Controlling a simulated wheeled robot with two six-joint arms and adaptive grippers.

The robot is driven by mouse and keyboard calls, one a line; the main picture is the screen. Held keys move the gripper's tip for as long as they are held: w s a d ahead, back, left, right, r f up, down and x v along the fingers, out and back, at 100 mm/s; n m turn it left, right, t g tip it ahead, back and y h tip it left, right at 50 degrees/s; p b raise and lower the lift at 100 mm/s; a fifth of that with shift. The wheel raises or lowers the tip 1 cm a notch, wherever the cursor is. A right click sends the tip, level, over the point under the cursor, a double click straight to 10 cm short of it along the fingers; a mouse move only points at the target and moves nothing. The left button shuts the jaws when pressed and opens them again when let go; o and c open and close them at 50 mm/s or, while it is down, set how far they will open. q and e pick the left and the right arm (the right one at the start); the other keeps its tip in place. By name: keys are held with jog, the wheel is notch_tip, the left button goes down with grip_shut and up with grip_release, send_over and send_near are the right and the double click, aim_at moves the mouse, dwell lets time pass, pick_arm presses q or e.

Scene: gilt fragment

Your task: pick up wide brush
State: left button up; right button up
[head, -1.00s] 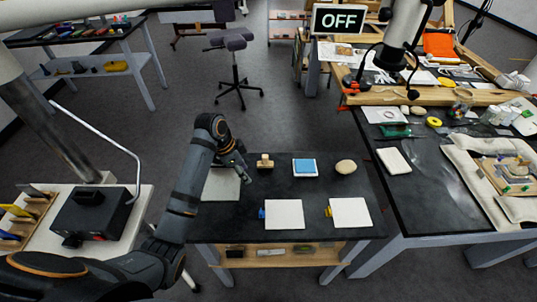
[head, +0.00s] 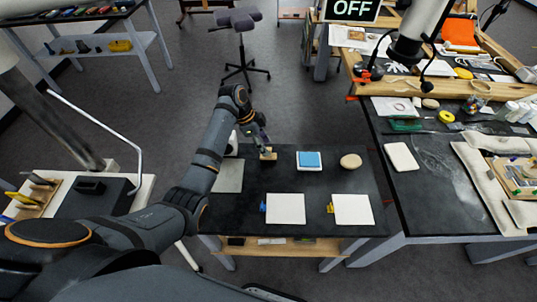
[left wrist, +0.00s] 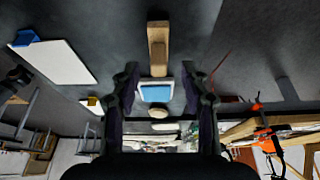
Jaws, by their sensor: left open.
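The wide brush (head: 268,154) is a small light-wood piece on the back left part of the dark table. In the left wrist view its wooden body (left wrist: 158,48) shows lengthwise, just beyond the fingertips and centred between them. My left gripper (head: 262,143) is at the brush in the head view and partly covers it. In the left wrist view its fingers (left wrist: 160,78) are spread apart with nothing gripped between them. Whether they touch the brush cannot be told. My right gripper is not in view.
The dark table (head: 240,205) also holds a blue pad in a white tray (head: 309,160), a tan oval object (head: 351,161), a grey sheet (head: 229,176) and two white squares (head: 286,209) (head: 353,210). A cluttered bench (head: 425,190) stands to the right.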

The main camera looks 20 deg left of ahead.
aim_at(268, 148)
pick_arm(q)
jog(key=x, duration=0.3)
jog(key=shift+d+f+p, duration=0.2)
jog(key=shift+p, duration=0.15)
jog(key=shift+f, duration=0.1)
grip_shut()
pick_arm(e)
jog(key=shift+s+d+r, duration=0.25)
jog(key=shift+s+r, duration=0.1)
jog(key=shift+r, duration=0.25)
